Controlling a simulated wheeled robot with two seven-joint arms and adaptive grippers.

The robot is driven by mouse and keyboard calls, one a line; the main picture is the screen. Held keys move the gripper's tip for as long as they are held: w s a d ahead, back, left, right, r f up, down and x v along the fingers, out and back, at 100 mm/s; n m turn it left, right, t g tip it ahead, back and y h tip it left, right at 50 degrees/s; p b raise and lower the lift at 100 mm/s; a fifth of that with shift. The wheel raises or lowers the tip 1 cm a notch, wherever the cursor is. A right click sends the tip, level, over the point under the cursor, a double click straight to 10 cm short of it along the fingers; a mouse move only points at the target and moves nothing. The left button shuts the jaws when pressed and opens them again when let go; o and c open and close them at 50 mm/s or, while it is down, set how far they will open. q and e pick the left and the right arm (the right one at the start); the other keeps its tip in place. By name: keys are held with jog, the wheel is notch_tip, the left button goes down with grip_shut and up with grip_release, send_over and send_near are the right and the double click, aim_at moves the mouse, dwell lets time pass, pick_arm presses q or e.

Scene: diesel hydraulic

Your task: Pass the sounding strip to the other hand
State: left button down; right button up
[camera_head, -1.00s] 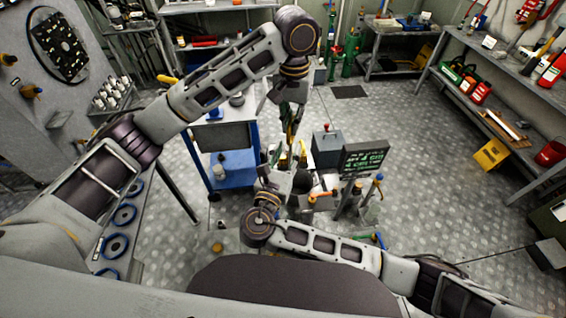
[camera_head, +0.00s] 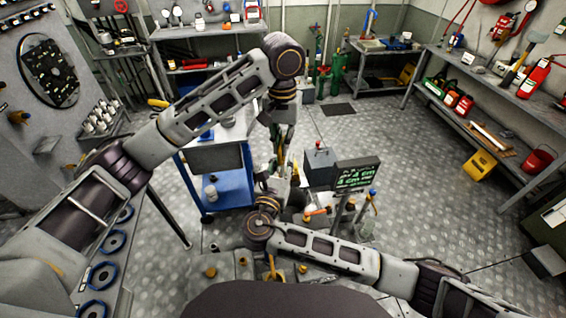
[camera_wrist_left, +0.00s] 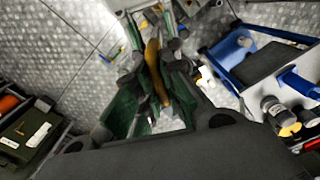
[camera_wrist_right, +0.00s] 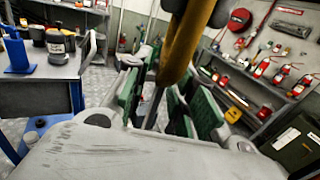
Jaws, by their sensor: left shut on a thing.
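The sounding strip looks like a long brass-yellow strip. My left gripper (camera_wrist_left: 153,75) is shut on the strip (camera_wrist_left: 154,72), which runs lengthwise between its green-padded fingers in the left wrist view. In the right wrist view the strip (camera_wrist_right: 187,45) comes down from the top edge, close to the camera, towards the space between the fingers of my right gripper (camera_wrist_right: 163,95). Those green-padded fingers are apart, and I cannot tell whether they touch the strip. In the head view both hands are close together near the middle, left above right, and the strip is hard to make out.
A blue trolley (camera_head: 228,190) stands left of the hands. A dark sign with green writing (camera_head: 357,175) and a grey box (camera_head: 320,167) stand close on the right. A workbench (camera_head: 470,125) lines the right wall. Open floor (camera_head: 420,190) lies between.

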grip_shut()
pick_arm(q)
jog(key=c, duration=1.5)
grip_release()
jog(key=shift+o, duration=0.2)
jog(key=shift+r, duration=0.1)
notch_tip(320, 180, up, 12)
